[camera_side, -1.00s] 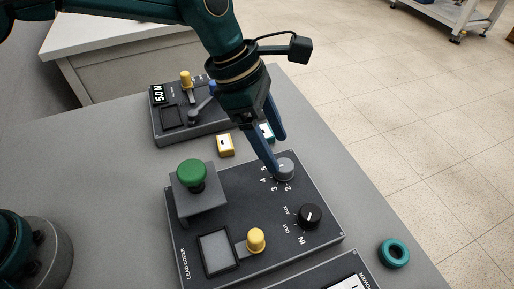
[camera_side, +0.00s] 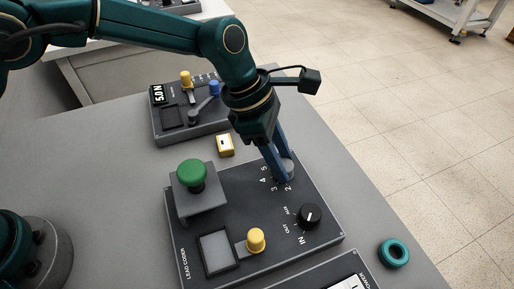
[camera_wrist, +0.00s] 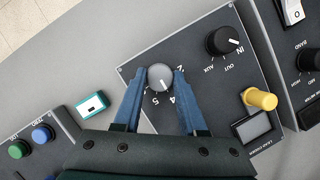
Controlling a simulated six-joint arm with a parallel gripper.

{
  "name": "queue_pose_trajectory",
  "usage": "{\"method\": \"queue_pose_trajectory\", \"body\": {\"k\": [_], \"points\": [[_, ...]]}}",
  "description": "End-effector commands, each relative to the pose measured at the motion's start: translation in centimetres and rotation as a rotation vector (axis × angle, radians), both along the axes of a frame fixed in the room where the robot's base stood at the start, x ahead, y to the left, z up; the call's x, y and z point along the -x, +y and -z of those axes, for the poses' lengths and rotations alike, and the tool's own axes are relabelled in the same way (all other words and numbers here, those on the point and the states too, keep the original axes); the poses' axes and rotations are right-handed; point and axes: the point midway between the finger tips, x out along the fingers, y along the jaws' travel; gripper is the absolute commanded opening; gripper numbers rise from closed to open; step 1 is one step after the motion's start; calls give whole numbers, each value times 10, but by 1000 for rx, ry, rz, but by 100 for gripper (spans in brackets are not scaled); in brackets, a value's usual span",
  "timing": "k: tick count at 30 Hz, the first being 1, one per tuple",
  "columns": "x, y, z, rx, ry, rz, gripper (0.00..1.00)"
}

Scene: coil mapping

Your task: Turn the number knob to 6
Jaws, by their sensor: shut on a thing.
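The grey number knob (camera_wrist: 160,77) sits on the dark panel of the near box (camera_side: 225,225), with printed digits around part of it. My gripper (camera_side: 284,175) is lowered onto the knob. In the wrist view my gripper (camera_wrist: 160,75) has one blue finger on each side of the knob and is shut on it. In the side view the fingers cover most of the knob.
On the same panel are a black IN/OUT/AUX knob (camera_side: 309,216), a yellow knob (camera_side: 256,240), a small screen (camera_side: 216,251) and a green button (camera_side: 190,174). Another control box (camera_side: 190,125) stands behind.

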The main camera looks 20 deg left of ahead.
Motion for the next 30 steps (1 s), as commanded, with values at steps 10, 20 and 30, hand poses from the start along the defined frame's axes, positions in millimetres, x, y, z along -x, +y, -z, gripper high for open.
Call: {"method": "queue_pose_trajectory", "body": {"k": [10, 20, 30], "points": [[-1, 0, 0, -1, 2, 108, 0], [-2, 0, 0, 0, 2, 324, 0], [-2, 0, 0, 0, 3, 453, 0]]}}
